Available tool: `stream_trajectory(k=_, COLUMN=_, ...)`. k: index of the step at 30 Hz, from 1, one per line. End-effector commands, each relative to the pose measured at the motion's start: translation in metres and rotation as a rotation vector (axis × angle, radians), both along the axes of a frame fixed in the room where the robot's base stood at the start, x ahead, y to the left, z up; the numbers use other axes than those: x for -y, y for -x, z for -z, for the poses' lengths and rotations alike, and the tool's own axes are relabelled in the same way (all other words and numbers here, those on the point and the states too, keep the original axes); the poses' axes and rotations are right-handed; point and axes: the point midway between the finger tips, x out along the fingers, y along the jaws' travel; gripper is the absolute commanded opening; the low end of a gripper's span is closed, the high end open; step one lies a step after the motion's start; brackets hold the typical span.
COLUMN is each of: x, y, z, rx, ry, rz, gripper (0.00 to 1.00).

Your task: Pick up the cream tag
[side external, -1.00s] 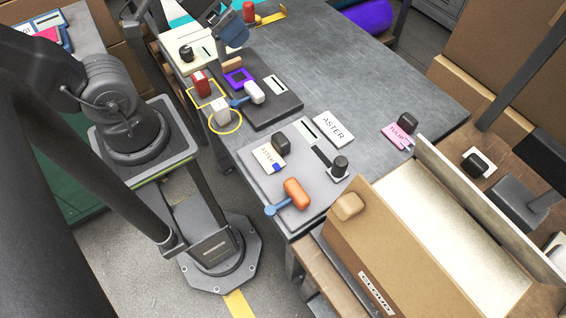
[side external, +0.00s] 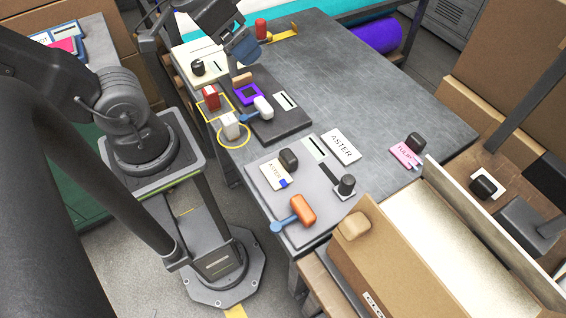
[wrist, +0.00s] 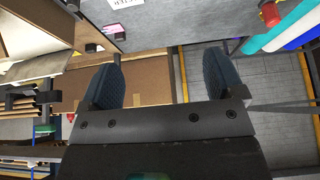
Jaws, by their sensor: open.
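The cream tag (side external: 275,176) lies flat on the light grey board near the table's front edge in the side view. It has dark lettering and a blue corner, with a dark knobbed block (side external: 288,160) beside it. My gripper (side external: 243,50) has blue fingers. It is over the far left part of the table, well away from the tag and holding nothing. In the wrist view my gripper (wrist: 160,82) shows its two fingers spread wide with nothing between them. I cannot make out the cream tag in the wrist view.
A white ASTER card (side external: 342,147) and an orange-handled tool (side external: 300,212) are near the tag. A black knob (side external: 346,185) stands on the board's right side. A pink tag (side external: 407,155) lies farther right. A cardboard box (side external: 385,270) borders the front right. The table's middle is clear.

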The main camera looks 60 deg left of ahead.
Motion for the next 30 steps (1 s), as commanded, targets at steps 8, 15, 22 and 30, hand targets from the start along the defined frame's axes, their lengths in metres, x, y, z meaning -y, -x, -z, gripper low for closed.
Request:
stream_trajectory(k=8, x=0.0, y=0.0, z=0.0, rx=0.0, ry=0.0, rz=0.0, gripper=0.88)
stream_trajectory(k=15, x=0.0, y=0.0, z=0.0, rx=0.0, ry=0.0, rz=0.0, gripper=0.69)
stream_trajectory(k=22, x=0.0, y=0.0, z=0.0, rx=0.0, ry=0.0, rz=0.0, gripper=0.6)
stream_trajectory(k=30, x=0.0069, y=-0.0076, z=0.0064, rx=-0.049, ry=0.073, rz=-0.114, gripper=0.6)
